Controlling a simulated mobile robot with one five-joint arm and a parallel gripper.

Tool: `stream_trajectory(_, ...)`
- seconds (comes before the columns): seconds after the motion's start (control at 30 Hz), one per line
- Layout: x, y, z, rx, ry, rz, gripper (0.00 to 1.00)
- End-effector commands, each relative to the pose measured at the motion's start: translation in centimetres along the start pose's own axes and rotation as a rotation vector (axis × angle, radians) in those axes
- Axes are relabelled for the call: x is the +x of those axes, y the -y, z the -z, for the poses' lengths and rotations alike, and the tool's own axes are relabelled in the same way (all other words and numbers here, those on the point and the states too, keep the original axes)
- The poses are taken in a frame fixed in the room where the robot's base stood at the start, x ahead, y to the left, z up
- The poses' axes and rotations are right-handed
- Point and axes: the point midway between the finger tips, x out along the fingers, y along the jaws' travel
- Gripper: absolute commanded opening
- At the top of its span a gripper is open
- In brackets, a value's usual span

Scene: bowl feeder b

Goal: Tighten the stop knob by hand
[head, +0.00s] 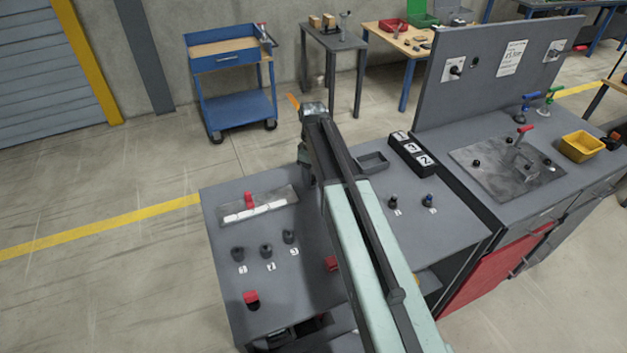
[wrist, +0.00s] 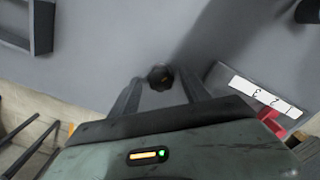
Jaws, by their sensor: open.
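A dark round knob (wrist: 160,77) stands on the grey panel top in the wrist view, and I take it to be the stop knob. My gripper (wrist: 161,86) is open, with one finger on each side of the knob. I cannot tell whether either finger touches it. In the head view my arm hides the knob, and the fingertips cannot be made out. A white scale strip (wrist: 264,96) with numbers and a red slider (wrist: 272,122) lie to the right of the knob in the wrist view; the red slider also shows in the head view (head: 249,200).
A grey tray (wrist: 28,25) is at the upper left of the wrist view. In the head view several dark knobs (head: 266,251) and a red-topped part (head: 251,299) stand on the near bench. A numbered block (head: 411,154) stands at its back right. A blue cart (head: 231,80) is behind.

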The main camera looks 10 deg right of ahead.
Motion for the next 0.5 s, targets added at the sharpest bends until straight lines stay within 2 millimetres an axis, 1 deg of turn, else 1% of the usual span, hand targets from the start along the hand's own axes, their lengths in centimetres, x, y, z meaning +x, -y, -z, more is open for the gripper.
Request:
stream_trajectory(0.1,-0.16,0.02,0.02,0.0,0.0,0.0,0.55)
stream_trajectory(0.13,-0.16,0.03,0.02,0.0,0.0,0.0,0.52)
stream_trajectory(0.17,-0.16,0.03,0.02,0.0,0.0,0.0,0.43)
stream_trajectory(0.2,-0.17,0.03,0.02,0.0,0.0,0.0,0.32)
stream_trajectory(0.27,-0.17,0.03,0.03,0.0,0.0,0.0,0.16)
stream_trajectory(0.3,-0.17,0.03,0.03,0.0,0.0,0.0,0.04)
stream_trajectory(0.33,-0.16,0.03,0.04,-0.001,0.0,0.0,0.0)
stream_trajectory(0.4,-0.16,-0.27,-0.3,-0.001,0.0,-0.001,0.0)
stream_trajectory(0.5,-0.16,-0.17,-0.14,0.006,0.001,-0.002,0.0)
